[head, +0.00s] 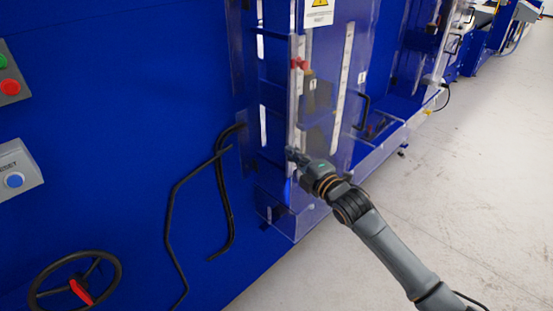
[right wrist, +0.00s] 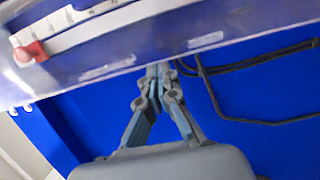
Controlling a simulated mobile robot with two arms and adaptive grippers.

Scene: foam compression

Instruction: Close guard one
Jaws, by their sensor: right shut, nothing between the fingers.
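A clear guard panel (head: 322,55) with a yellow warning label (head: 319,12) stands upright on the blue machine in the head view. I cannot tell for sure how far it stands open. My right gripper (head: 291,154) is shut and empty at the lower part of the panel's near edge. In the right wrist view its closed fingertips (right wrist: 158,70) are close to the lower edge of the clear panel (right wrist: 190,40); contact is not clear. A red knob (head: 299,64) on the panel edge also shows in the right wrist view (right wrist: 30,53). My left gripper is not in view.
A handwheel (head: 75,281), a reset button box (head: 17,168) and a green and red button box (head: 9,76) are at left. The grey floor (head: 470,190) at right is clear.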

